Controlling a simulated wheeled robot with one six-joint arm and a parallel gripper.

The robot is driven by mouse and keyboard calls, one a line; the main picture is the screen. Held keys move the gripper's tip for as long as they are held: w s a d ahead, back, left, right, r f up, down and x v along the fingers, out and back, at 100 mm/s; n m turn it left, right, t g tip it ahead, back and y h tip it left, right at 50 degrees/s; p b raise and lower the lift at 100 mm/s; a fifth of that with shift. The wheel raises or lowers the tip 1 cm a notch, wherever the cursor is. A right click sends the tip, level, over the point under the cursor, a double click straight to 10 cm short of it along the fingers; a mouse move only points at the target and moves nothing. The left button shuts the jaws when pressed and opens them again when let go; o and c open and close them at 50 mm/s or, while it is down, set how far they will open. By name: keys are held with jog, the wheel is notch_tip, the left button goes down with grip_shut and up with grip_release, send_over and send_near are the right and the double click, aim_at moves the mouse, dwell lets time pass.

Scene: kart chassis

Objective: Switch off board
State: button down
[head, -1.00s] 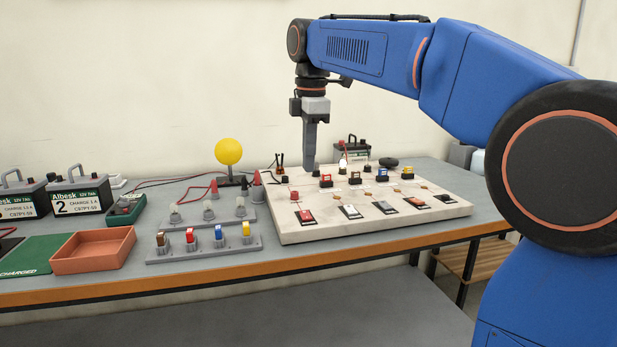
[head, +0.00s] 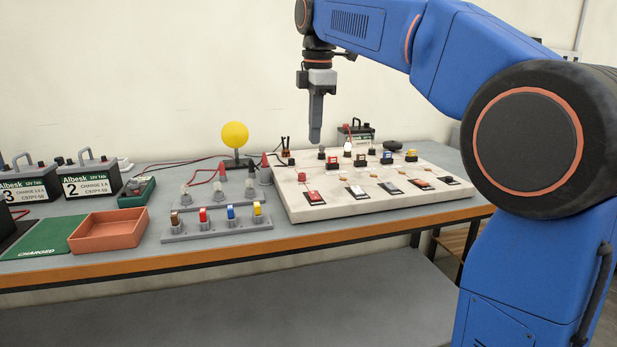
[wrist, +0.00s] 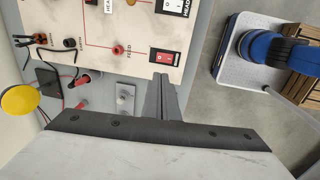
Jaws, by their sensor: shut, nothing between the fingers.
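The board (head: 385,207) is a pale marble-look panel on the workbench, with a row of rocker switches along its front edge. The leftmost switch (head: 313,197) is red; in the wrist view this red switch (wrist: 166,58) sits beside the "FEED" label. A small lamp (head: 347,149) at the back of the board looks lit white. Coloured fuse-like blocks (head: 387,158) stand behind the switches. My gripper (head: 315,139) is shut and empty, pointing down above the back left of the board, apart from it. Its fingers also show in the wrist view (wrist: 161,80), near the red switch.
Racks of coloured fuses (head: 217,228), an orange tray (head: 108,232), a green mat (head: 45,238) and batteries (head: 88,180) fill the left bench.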

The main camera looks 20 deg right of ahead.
aim_at(314, 195)
jog(key=f, duration=0.4)
jog(key=w+f, duration=0.1)
jog(key=f, duration=0.9)
jog(key=shift+w, duration=0.35)
jog(key=shift+w+f, duration=0.1)
jog(key=shift+f, duration=0.1)
jog(key=shift+s, duration=0.8)
jog(key=shift+r, duration=0.1)
